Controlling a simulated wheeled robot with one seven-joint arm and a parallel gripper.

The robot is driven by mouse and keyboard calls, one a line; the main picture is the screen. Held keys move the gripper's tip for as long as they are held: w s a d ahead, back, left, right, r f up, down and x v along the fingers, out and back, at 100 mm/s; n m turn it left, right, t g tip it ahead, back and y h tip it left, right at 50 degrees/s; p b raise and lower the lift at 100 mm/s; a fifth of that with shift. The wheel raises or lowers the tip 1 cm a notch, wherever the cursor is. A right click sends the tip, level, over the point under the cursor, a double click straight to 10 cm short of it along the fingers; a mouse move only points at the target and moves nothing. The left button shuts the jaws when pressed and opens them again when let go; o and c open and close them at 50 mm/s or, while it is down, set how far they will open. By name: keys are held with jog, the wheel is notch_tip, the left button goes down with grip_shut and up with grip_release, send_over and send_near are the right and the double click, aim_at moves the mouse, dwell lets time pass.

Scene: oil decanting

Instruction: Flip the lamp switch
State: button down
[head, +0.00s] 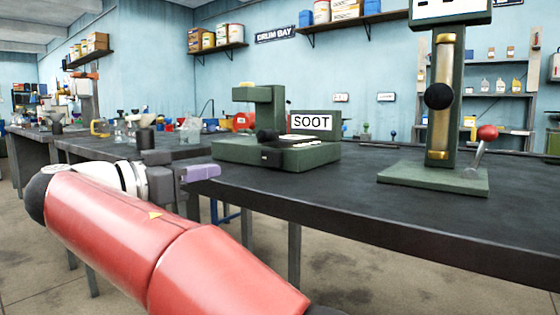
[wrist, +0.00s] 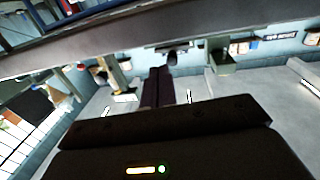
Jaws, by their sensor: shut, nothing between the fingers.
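A green bench device with a white SOOT sign (head: 311,121) stands on the dark bench. It has an upright arm (head: 270,108) at the back, a black knob (head: 267,135) and a small dark part on its front face (head: 270,155). I cannot tell for sure which part is the lamp switch. My gripper (head: 205,172), with purple fingers, is at the near bench edge, left of and nearer than the device, apart from it. It is shut and empty. The fingers (wrist: 158,87) also show in the wrist view, where the scene appears inverted.
A taller green stand (head: 432,178) with a brass tube, black knob and red-tipped lever (head: 487,133) stands to the right. The bench top (head: 350,185) between the two devices is mostly clear. Glassware (head: 190,128) and a second bench lie at left. Shelves hang on the wall.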

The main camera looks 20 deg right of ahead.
aim_at(276, 160)
dwell(0.3)
jog(key=x, duration=1.4)
jog(key=shift+d+f+b, duration=0.2)
jog(key=shift+f+b, duration=0.05)
jog(key=shift+b, duration=0.4)
jog(key=shift+r, duration=0.2)
